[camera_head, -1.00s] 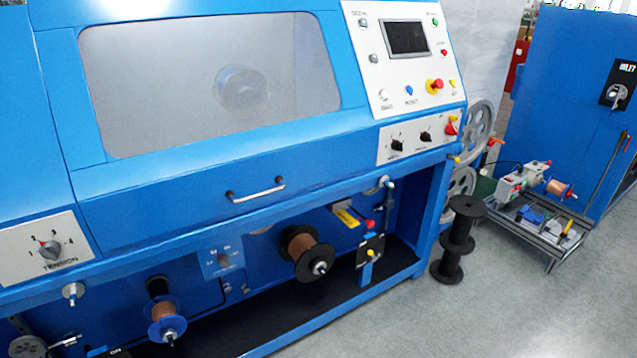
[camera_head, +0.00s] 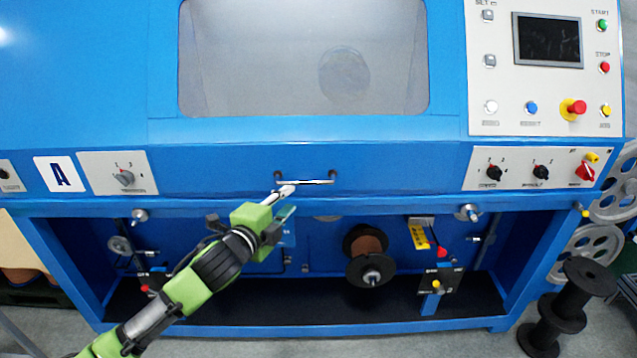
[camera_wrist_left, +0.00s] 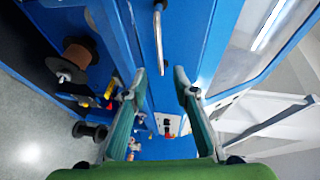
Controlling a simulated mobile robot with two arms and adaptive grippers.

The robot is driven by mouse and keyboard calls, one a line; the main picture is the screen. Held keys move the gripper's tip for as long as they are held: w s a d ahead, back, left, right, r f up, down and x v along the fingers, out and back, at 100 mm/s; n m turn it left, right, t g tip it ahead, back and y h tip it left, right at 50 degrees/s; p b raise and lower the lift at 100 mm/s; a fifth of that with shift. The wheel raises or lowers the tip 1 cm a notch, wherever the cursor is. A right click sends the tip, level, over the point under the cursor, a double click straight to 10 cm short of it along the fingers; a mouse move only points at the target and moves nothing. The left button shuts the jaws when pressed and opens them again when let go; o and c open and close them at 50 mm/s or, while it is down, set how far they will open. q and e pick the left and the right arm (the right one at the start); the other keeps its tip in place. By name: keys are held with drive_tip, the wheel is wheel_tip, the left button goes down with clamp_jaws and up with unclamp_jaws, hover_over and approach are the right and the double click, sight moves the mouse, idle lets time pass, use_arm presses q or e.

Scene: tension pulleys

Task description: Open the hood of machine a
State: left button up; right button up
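Machine A is the blue machine marked with an "A" plate (camera_head: 60,174). Its hood (camera_head: 305,130), with a clear window (camera_head: 270,70), is down. A metal bar handle (camera_head: 318,182) runs along the hood's lower front. My left gripper (camera_head: 282,196) is at the left end of this handle in the head view, coming from below. In the left wrist view the handle (camera_wrist_left: 159,38) lies ahead of the gap between the fingers of my left gripper (camera_wrist_left: 159,82), which are apart with nothing between them. My right gripper is not in view.
A control panel (camera_head: 545,65) with screen and buttons is at the right, above a knob panel (camera_head: 530,168). Below the hood, a copper spool (camera_head: 368,255) sits in the open lower bay. Black reels (camera_head: 565,305) stand on the floor at the right.

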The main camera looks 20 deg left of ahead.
sight(305, 184)
use_arm(q)
drive_tip(key=x, duration=1.1)
drive_tip(key=shift+w+p, duration=0.3)
drive_tip(key=shift+w+d+f, duration=0.1)
drive_tip(key=shift+w, duration=0.35)
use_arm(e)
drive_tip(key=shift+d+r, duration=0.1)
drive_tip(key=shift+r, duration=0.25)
use_arm(q)
drive_tip(key=c, duration=0.6)
clamp_jaws()
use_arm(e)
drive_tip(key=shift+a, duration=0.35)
